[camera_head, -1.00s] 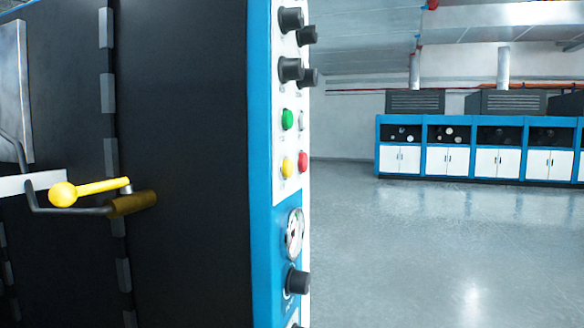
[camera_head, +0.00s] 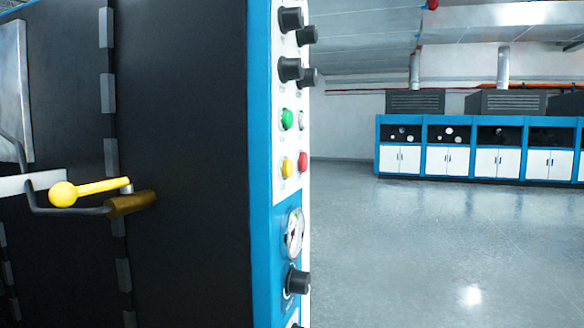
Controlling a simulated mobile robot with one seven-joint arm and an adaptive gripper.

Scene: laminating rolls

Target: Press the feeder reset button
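A control panel (camera_head: 285,210) with a blue edge and white face runs down the right side of a black machine, seen at a steep angle. It carries a green button (camera_head: 287,120), a pale grey-white button (camera_head: 302,121), a yellow button (camera_head: 287,167) and a red button (camera_head: 303,162). The labels are too small to read, so I cannot tell which one is the feeder reset button. My gripper is not in view.
Black knobs (camera_head: 291,69) stick out above the buttons; a gauge (camera_head: 294,232) and another knob (camera_head: 298,280) sit below. A yellow-balled lever (camera_head: 62,194) projects at left. Blue-and-white machines (camera_head: 475,160) stand far back. The floor (camera_head: 430,250) at right is clear.

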